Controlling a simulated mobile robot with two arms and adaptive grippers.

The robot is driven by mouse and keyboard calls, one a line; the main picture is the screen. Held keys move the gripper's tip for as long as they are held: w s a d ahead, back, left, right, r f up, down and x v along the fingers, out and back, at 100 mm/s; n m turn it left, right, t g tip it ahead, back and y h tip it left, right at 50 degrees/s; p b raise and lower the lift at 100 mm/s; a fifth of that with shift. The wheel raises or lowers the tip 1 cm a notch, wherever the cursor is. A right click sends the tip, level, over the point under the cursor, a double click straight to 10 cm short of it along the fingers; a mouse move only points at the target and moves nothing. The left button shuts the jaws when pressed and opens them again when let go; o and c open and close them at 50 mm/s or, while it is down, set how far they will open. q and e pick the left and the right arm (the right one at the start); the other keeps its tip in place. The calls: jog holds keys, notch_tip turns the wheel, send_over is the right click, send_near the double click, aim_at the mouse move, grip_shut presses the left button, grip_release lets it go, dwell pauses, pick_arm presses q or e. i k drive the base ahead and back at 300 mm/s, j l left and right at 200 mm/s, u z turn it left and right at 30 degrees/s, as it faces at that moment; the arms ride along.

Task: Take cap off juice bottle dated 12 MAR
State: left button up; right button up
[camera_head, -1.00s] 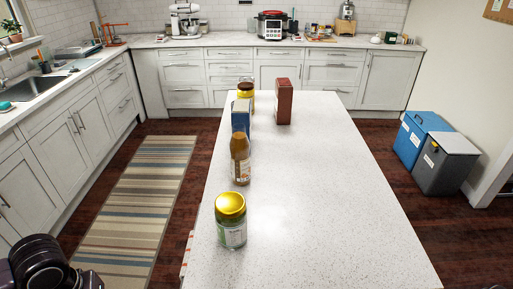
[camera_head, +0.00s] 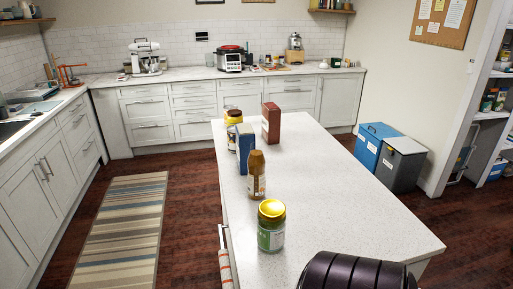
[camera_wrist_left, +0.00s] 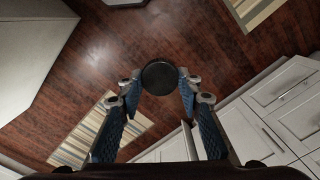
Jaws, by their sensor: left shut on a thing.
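My left gripper (camera_wrist_left: 160,82) is in the left wrist view, its two blue-padded fingers closed on a dark round thing (camera_wrist_left: 160,75). That thing shows as a black disc seen end-on, so I cannot tell whether it is a bottle with a dark cap. Floor lies beyond it. In the head view a slim brown-orange bottle with a brown top (camera_head: 257,176) stands upright on the white island (camera_head: 335,190). No date is readable. Neither gripper shows in the head view.
On the island, a gold-lidded green jar (camera_head: 271,228) stands nearest, with a blue box (camera_head: 245,148), another yellow-lidded jar (camera_head: 233,118) and a red-brown box (camera_head: 271,123) behind. Blue (camera_head: 378,143) and grey (camera_head: 402,165) bins stand right.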

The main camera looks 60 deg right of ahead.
aim_at(255, 161)
jog(key=i+j+z, duration=0.25)
jog(key=i, duration=0.35)
jog(key=i+j+z, duration=0.2)
jog(key=i+j, duration=0.3)
jog(key=i+z, duration=0.2)
jog(key=z, duration=0.2)
jog(key=i+z, duration=0.25)
jog(key=z, duration=0.2)
jog(key=i+j+z, duration=0.1)
jog(key=z, duration=0.3)
jog(key=i+j+z, duration=0.2)
jog(key=z, duration=0.2)
jog(key=i+j+z, duration=0.2)
jog(key=z, duration=0.25)
jog(key=i+j+z, duration=0.25)
jog(key=z, duration=0.15)
jog(key=i+j+z, duration=0.15)
jog(key=j+z, duration=0.3)
jog(key=i+j+z, duration=0.15)
jog(key=z, duration=0.25)
jog(key=j+z, duration=0.4)
jog(key=j, duration=0.25)
jog(key=j+z, duration=0.4)
jog(key=j, duration=0.25)
jog(key=k, duration=0.05)
